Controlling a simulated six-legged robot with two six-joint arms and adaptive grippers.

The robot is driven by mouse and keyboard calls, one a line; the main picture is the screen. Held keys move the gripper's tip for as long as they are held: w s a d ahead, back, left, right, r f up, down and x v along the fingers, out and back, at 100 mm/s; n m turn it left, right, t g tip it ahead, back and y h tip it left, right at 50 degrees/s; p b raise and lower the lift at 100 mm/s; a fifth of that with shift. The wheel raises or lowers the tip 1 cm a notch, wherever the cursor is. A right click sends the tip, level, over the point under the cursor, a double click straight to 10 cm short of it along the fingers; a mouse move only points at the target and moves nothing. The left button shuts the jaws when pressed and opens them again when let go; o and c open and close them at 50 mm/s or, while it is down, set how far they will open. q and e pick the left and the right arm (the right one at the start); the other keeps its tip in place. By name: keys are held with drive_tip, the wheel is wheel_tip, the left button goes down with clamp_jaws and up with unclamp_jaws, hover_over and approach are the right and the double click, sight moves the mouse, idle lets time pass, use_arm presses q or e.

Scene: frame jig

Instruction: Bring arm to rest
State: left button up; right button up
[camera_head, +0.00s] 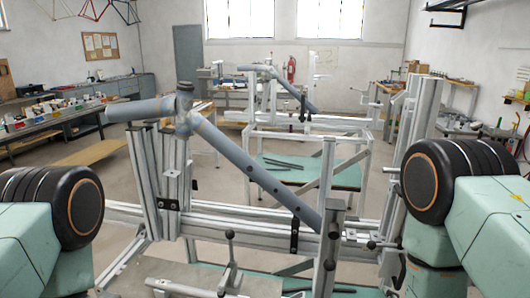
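Neither of my grippers is in view. A part of my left arm, pale green with a black ringed joint, shows at the left edge. A similar part of my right arm shows at the right edge. Between them stands the frame jig (335,230), made of aluminium profiles. It bears a grey bicycle-frame tube (255,172) that slopes down to the right. A shorter grey tube (140,110) joins it at the upper left. I see no gripper touching the tubes.
A second jig (300,138) stands behind, over a green-topped table (345,175). A long bench (50,122) with small bins runs along the left. Cluttered workbenches (480,130) line the right. Grey floor (215,180) shows between the jigs. A clamp handle (230,262) rises low in front.

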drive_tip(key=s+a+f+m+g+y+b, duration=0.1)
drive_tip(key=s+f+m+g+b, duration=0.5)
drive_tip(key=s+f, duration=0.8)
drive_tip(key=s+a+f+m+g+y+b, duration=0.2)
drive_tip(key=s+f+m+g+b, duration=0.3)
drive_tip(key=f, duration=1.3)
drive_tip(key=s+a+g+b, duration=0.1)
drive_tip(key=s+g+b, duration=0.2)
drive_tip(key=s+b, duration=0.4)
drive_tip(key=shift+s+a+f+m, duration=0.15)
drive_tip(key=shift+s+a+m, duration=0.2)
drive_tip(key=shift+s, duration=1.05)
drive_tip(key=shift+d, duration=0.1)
